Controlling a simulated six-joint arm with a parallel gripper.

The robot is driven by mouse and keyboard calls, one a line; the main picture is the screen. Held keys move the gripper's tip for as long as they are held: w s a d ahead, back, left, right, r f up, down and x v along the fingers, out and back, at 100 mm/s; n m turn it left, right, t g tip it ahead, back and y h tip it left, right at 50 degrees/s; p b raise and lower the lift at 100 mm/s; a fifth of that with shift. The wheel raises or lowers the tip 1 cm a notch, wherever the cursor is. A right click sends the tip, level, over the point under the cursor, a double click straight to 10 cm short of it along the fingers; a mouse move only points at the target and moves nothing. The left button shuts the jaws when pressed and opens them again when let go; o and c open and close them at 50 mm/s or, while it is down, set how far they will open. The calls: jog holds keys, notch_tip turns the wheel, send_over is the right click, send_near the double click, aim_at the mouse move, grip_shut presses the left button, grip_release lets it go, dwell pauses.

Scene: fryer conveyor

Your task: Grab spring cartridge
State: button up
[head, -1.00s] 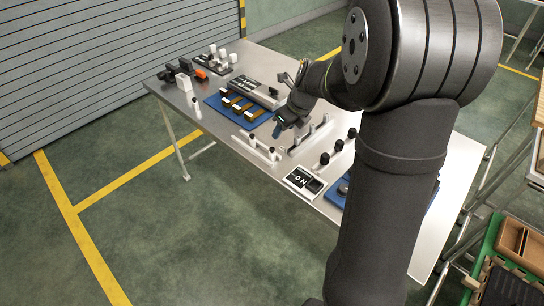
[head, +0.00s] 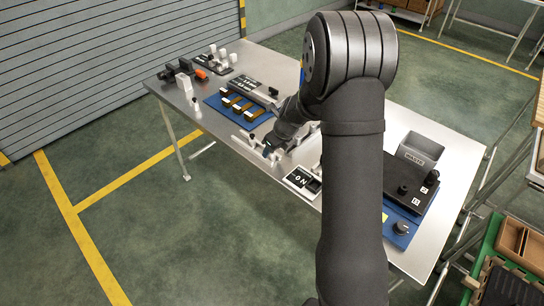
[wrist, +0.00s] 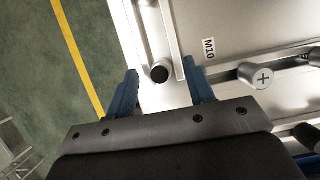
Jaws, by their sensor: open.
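My gripper (wrist: 160,82) is open, its two blue fingers apart. A dark-ended round part (wrist: 160,73) at the end of a pale rail (wrist: 152,30) shows between the fingertips in the wrist view, with visible gaps to both. A silver cylinder with a plus mark on its end (wrist: 256,76) lies right of the right finger. I cannot tell for certain which part is the spring cartridge. In the head view my gripper (head: 270,150) is low over the front edge of the steel table, and my arm hides what lies behind it.
An M10 label (wrist: 209,48) is on the table surface. In the head view a blue tray (head: 213,103) with several parts is left of my gripper, and a card with black markings (head: 302,180) is to its right. A grey bin (head: 420,150) stands at the right.

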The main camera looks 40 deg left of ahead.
jog(key=shift+a+f, duration=0.25)
jog(key=shift+f, duration=0.3)
grip_shut()
jog(key=shift+r, duration=0.1)
